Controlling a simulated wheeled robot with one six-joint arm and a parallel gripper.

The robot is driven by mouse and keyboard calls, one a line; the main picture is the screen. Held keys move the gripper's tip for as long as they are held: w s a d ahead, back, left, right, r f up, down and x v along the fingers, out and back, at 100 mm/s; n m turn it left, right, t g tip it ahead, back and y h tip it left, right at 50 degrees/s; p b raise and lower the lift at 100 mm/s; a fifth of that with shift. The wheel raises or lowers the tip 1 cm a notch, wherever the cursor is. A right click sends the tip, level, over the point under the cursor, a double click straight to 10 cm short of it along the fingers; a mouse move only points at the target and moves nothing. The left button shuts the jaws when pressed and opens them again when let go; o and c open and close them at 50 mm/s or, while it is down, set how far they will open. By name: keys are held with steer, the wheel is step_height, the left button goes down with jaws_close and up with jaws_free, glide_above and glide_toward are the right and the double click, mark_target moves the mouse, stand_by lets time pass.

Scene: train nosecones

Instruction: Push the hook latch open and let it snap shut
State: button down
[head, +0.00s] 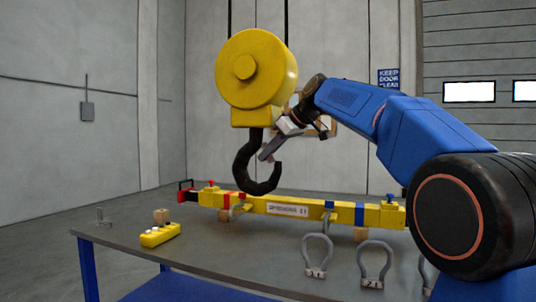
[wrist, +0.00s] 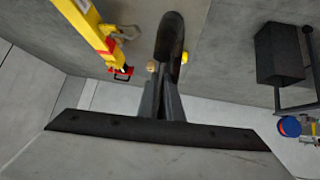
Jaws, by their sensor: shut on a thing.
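A black crane hook (head: 250,175) hangs from a yellow hoist block (head: 255,70) above the workbench, its mouth facing right. My gripper (head: 265,155) reaches in from the right, with its fingertips at the hook's mouth. The hook also shows in the wrist view (wrist: 171,40), just beyond the fingertips (wrist: 160,88). The fingers are close together, shut at the place of the hook latch. The latch itself is mostly hidden by the fingers, and I cannot make out its angle.
A yellow lifting beam (head: 270,207) lies along the grey workbench (head: 200,262) beneath the hook. A yellow pendant control (head: 160,235) lies at the left. The bench's front middle is clear.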

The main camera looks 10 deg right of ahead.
steer(key=shift+w+a+f+t+y, duration=0.15)
steer(key=shift+a+t+y, duration=0.1)
steer(key=shift+t+y, duration=0.55)
steer(key=c, duration=1.9)
jaws_free()
steer(key=v, duration=1.7)
steer(key=shift+d+r, duration=0.1)
steer(key=shift+r, duration=0.15)
